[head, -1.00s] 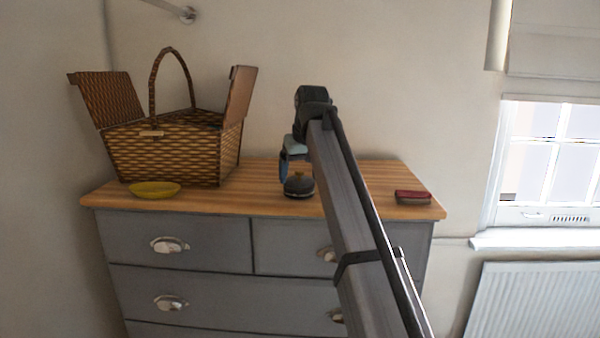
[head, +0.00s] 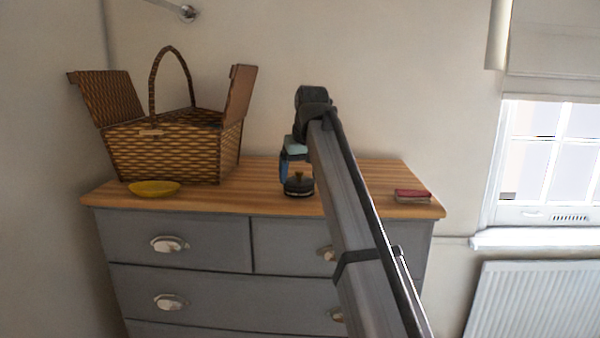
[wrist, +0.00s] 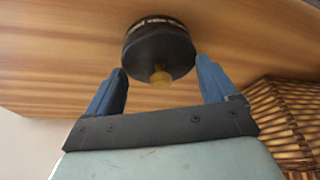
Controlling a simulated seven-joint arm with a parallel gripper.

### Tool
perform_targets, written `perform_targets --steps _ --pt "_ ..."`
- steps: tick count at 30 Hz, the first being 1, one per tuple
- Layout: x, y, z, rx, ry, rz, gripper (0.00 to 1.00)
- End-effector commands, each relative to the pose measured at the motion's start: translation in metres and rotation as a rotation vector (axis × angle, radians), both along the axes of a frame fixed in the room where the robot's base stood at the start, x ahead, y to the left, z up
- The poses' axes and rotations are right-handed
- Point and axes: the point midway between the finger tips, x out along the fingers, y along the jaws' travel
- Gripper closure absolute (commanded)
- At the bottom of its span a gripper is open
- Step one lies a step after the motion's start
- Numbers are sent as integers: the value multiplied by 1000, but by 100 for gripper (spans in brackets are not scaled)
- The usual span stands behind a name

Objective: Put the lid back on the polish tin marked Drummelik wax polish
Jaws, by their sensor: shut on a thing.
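A round dark lid (wrist: 160,52) with a small brass knob shows in the wrist view, between the blue fingertips of my gripper (wrist: 161,66). The gripper is shut on the lid's sides. A dark tin with a pale lettered band (wrist: 150,22) shows just beyond the lid, which appears to sit on or very close to it; the wording is too small to read. In the head view the lid (head: 298,182) and tin (head: 299,192) look like one low dark shape on the dresser top, left of my arm. Only one blue finger shows there.
The wooden dresser top (head: 255,195) has a yellow dish (head: 154,189) at the front left and an open wicker basket (head: 165,155) behind it. A red and dark block (head: 412,196) lies near the right end. Bare wood lies between basket and tin.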

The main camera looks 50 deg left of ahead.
Motion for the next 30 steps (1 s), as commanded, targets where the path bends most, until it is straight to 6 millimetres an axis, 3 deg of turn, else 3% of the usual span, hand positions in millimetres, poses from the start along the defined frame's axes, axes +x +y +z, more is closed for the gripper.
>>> perform_targets --steps 8,9,13,30 --pt "0 0 0 0 0 0 43" --pt "0 0 0 0 0 0 12" --pt "0 0 0 0 0 0 0" --pt "0 0 5 0 0 0 0"
